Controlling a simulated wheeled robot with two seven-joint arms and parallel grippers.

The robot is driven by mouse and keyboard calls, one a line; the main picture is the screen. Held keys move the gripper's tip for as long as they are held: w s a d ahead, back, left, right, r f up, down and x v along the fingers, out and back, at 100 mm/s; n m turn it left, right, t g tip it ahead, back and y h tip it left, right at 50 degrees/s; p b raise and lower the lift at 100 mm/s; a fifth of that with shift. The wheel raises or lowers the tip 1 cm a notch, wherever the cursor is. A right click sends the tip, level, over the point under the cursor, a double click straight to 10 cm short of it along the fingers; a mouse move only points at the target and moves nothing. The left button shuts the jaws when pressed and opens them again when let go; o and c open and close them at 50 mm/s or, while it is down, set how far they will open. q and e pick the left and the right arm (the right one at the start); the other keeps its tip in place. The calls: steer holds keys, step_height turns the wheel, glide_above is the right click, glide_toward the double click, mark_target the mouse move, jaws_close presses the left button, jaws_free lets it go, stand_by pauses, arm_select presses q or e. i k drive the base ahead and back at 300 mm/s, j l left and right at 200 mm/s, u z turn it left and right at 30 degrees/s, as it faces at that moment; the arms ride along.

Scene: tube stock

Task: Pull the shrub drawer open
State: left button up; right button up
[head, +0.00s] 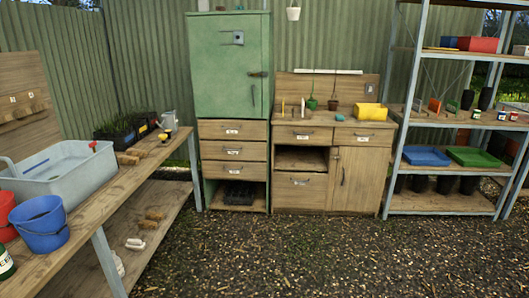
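Several wooden drawers are in the head view, and their labels are too small to read, so I cannot tell which is the shrub drawer. A stack under the green cabinet has a top drawer (215,129), a middle drawer (215,149) and a bottom drawer (215,170), each with a pale label and all looking shut. The wooden bench unit to the right has an upper drawer (285,136) and a lower drawer (285,187), both looking shut, with an open dark recess (315,158) between them. Neither of my grippers is in view.
A workbench (155,160) with a grey basin (60,180) and blue bucket (40,232) runs along the left. The green cabinet (220,75) is shut. A metal shelf rack (440,205) stands right. The gravel floor (290,255) before the drawers is clear.

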mark_target(214, 149)
steer(key=i, duration=1.05)
steer(key=i+j, duration=0.1)
steer(key=i, duration=1)
